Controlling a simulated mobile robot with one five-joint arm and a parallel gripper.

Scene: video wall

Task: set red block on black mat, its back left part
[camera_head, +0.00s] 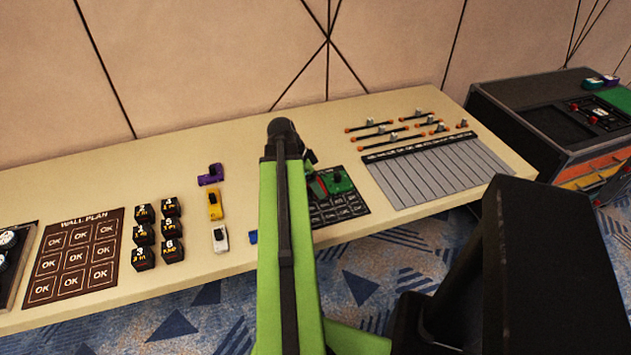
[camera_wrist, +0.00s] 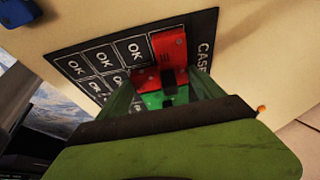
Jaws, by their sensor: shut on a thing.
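The red block (camera_wrist: 168,46) shows in the wrist view at the back left part of the black mat (camera_wrist: 72,50), beside its white lettering. My gripper (camera_wrist: 165,78) is shut on the red block, with its green fingers on either side. I cannot tell whether the block rests on the mat or hangs just above it. In the head view the red block (camera_head: 318,188) shows partly beside my arm, and my gripper is mostly hidden behind it. A green block (camera_wrist: 158,100) is on the mat beside the red one; it also shows in the head view (camera_head: 338,181).
A blue car (camera_head: 253,237) lies left of the mat. White (camera_head: 220,239), yellow (camera_head: 215,205) and purple (camera_head: 210,174) cars stand further left. A grey striped board (camera_head: 435,175) lies to the right. Bare table shows behind the mat.

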